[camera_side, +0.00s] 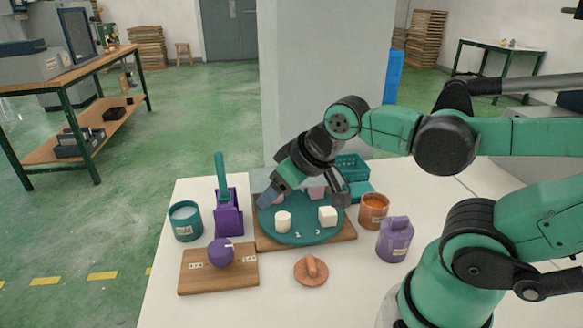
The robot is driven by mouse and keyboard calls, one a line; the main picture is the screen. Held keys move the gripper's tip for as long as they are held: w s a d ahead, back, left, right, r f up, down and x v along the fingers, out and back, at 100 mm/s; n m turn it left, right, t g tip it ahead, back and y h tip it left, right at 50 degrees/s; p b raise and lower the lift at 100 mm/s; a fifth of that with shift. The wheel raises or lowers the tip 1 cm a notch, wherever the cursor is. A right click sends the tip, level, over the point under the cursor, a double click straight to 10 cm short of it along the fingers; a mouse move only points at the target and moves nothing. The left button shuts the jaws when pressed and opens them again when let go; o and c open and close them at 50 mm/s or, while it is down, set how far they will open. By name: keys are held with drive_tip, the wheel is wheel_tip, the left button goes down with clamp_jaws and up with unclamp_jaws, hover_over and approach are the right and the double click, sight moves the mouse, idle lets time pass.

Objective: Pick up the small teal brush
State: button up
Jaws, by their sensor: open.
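A teal handle (222,178), likely the small teal brush, stands upright in a purple holder (229,218) on the left of the white table. Its lower end is hidden in the holder. My gripper (303,198) is open above the round teal tray (303,238), to the right of the brush and apart from it. My gripper hides part of the tray's back. Nothing shows held between the fingers.
The tray sits on a wooden board (262,242) and bears a white cylinder (283,222), a white cube (327,216) and pink pieces (317,193). A teal cup (185,222) stands left of the holder.

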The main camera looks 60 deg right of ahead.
sight(218, 152)
drive_tip(key=w+r+n+g, duration=0.1)
drive_tip(key=w+n+g, duration=0.1)
drive_tip(key=w, duration=0.2)
drive_tip(key=w+r+n+g, duration=0.2)
drive_tip(key=w+n, duration=0.1)
drive_tip(key=w, duration=0.1)
drive_tip(key=w+d+r+n+g, duration=0.1)
drive_tip(key=w+n+g, duration=0.1)
drive_tip(key=w, duration=0.3)
drive_tip(key=shift+w+d+r+n, duration=0.1)
drive_tip(key=shift+r+n, duration=0.15)
drive_tip(key=shift+n, duration=0.15)
drive_tip(key=shift+w+d+f+n+g, duration=0.1)
drive_tip(key=shift+w+f+n+g, duration=0.35)
drive_tip(key=shift+w+n+g, duration=0.2)
drive_tip(key=shift+f, duration=2.8)
drive_tip(key=shift+c, duration=0.2)
clamp_jaws()
